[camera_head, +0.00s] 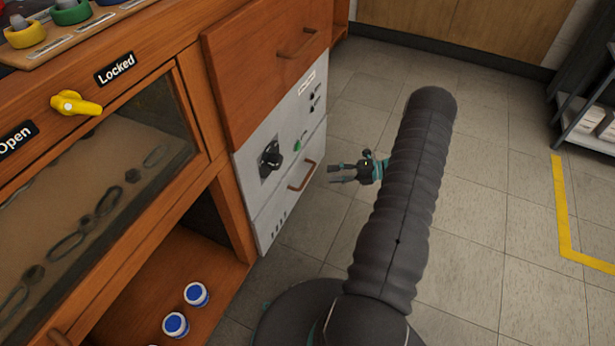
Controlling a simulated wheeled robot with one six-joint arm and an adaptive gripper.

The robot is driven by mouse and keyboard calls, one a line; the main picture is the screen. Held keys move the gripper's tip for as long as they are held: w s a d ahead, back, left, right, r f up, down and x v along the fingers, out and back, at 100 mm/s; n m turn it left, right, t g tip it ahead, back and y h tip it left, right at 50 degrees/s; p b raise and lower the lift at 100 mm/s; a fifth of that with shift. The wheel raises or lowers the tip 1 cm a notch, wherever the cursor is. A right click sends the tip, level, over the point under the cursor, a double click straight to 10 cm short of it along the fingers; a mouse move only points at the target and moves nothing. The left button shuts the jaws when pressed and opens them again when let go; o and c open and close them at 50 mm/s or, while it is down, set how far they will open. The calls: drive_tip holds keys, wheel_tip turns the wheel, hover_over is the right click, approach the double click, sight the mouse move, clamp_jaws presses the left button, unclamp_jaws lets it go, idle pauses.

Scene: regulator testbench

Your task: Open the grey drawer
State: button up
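The grey drawer (284,205) is the lower grey front of the cabinet, below a grey panel with a black knob. It looks closed, flush with the panel above. Its brown bow handle (302,176) stands out near its upper edge. My gripper (332,174) is to the right of the handle, in front of the drawer, with its fingers pointing left toward it. The fingers are apart with a gap between them and nothing in them. A gap seems to show between fingertips and handle, though the exact distance is hard to tell.
Above are the grey control panel (285,125) with a black knob (270,158) and a wooden drawer (265,60). A yellow latch (76,104) sits between "Open" and "Locked" labels. Tiled floor (490,200) is clear at right.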

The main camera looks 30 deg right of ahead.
sight(308, 175)
drive_tip(key=x, duration=0.9)
drive_tip(key=shift+w+a+f, duration=0.1)
drive_tip(key=shift+a, duration=0.1)
clamp_jaws()
